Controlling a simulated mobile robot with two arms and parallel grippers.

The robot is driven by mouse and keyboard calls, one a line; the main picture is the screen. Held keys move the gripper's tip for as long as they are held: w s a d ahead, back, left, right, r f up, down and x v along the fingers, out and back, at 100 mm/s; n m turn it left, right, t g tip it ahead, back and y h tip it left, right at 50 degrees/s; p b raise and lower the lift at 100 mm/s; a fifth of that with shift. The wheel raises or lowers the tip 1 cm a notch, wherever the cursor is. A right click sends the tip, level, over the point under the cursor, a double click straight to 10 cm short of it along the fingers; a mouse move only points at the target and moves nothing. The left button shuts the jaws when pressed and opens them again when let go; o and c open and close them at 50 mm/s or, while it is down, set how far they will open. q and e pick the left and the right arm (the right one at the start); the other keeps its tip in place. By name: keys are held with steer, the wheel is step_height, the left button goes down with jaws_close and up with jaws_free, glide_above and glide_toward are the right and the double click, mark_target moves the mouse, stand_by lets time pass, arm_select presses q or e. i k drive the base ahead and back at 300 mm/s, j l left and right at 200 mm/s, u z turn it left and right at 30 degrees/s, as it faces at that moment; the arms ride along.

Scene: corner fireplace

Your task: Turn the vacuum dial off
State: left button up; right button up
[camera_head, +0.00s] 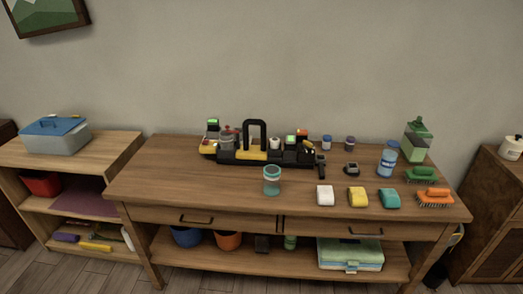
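A black and yellow device (264,147) with a tall black loop handle stands toward the back of the wooden workbench (150,180). Small green-lit parts and a red knob-like part (227,128) show along its top. A small dark round-topped item (351,168) lies on the bench to the right of the device. It is too small to tell which of these parts is the vacuum dial, or how it is set. Neither of my grippers is in view.
White, yellow and teal blocks, two brushes (422,174), a blue bottle (388,158) and a green container (417,141) fill the right side. The bench's left part is clear. A shelf (120,150) stands left.

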mark_target(307, 145)
steer(key=i+l, duration=0.2)
steer(key=i, duration=0.25)
steer(key=i+l, duration=0.15)
steer(key=i, duration=0.3)
